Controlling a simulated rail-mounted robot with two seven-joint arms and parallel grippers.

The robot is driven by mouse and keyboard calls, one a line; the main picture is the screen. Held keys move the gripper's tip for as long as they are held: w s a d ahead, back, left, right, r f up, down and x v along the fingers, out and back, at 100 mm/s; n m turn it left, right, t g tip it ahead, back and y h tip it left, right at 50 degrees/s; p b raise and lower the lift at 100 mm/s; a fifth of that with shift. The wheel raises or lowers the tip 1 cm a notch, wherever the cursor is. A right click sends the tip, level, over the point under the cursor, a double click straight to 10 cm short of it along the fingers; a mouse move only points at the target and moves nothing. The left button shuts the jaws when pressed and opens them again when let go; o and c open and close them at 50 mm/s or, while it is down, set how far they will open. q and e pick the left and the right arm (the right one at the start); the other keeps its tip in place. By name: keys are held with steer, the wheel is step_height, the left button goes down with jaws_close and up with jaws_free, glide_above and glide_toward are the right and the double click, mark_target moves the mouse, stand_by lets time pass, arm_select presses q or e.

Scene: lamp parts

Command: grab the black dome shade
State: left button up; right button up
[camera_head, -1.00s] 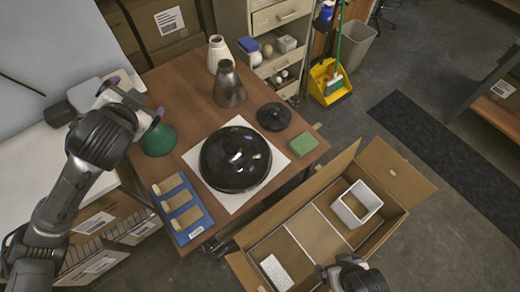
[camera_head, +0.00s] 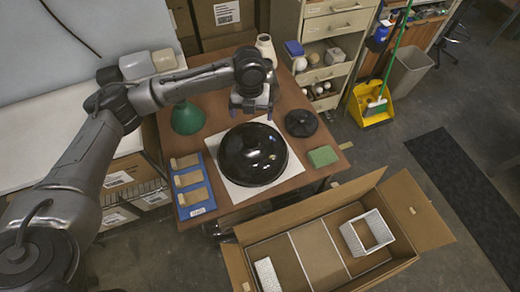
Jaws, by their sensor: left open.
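The glossy black dome shade (camera_head: 252,160) rests on a white square sheet (camera_head: 240,199) on the brown table in the head view. My left gripper (camera_head: 252,114) hangs fingers down at the dome's far edge. It is open, with nothing seen between its fingers. I cannot tell whether it touches the dome. My right gripper is out of the picture.
A green cone shade (camera_head: 187,118) stands left of the dome and a flat black disc (camera_head: 301,123) right of it. A green block (camera_head: 322,156) and a blue tray (camera_head: 194,186) lie nearby. A white vase (camera_head: 266,49) stands behind. An open cardboard box (camera_head: 317,243) is in front.

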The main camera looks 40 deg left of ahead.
arm_select(q)
steer(key=m, duration=0.3)
steer(key=b, duration=0.2)
glide_above(252, 138)
steer(key=shift+m, duration=0.4)
step_height(252, 138, down, 8)
steer(key=shift+d+f, duration=0.1)
steer(key=shift+f, duration=0.15)
steer(key=shift+f+b, duration=0.8)
steer(key=shift+f, duration=1.85)
steer(key=shift+c, duration=0.2)
steer(key=c, duration=1.7)
steer(key=shift+r, duration=0.1)
